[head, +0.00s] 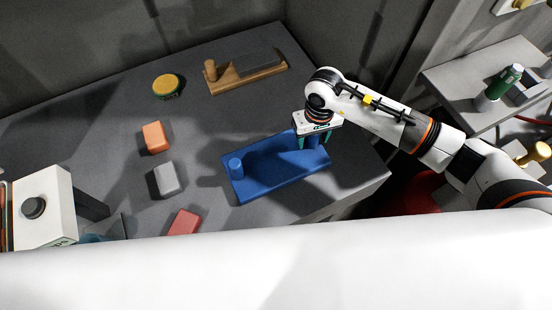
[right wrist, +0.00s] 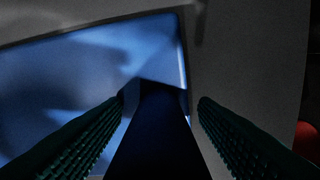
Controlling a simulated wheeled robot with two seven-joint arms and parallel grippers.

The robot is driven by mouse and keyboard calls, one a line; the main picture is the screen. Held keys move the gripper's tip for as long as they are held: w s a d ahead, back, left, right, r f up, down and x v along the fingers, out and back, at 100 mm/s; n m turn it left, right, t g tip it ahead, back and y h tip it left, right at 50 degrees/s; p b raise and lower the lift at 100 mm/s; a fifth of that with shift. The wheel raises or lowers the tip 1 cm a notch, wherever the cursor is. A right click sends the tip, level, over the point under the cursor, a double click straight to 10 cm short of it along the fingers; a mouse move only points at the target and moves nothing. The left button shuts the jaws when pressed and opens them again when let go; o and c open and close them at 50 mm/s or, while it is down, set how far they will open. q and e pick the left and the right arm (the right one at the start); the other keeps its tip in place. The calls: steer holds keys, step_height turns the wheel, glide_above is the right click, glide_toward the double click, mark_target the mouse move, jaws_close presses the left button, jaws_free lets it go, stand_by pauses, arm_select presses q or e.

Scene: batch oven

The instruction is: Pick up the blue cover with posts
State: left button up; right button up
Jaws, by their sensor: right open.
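My right gripper is open and low over that right end. In the right wrist view, the dark post (right wrist: 158,140) rises between the two green ribbed fingers (right wrist: 160,130), with the blue plate (right wrist: 70,80) below. I cannot tell whether a finger touches the post. My left gripper is not in view.
A wooden block with a post and grey top (head: 245,72) lies at the back. A yellow-green round piece (head: 167,86), an orange block (head: 156,137), a grey block (head: 167,179) and a red block (head: 184,223) lie left of the cover. A side table (head: 455,75) stands right.

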steer(key=shift+r, duration=0.1)
jaws_close()
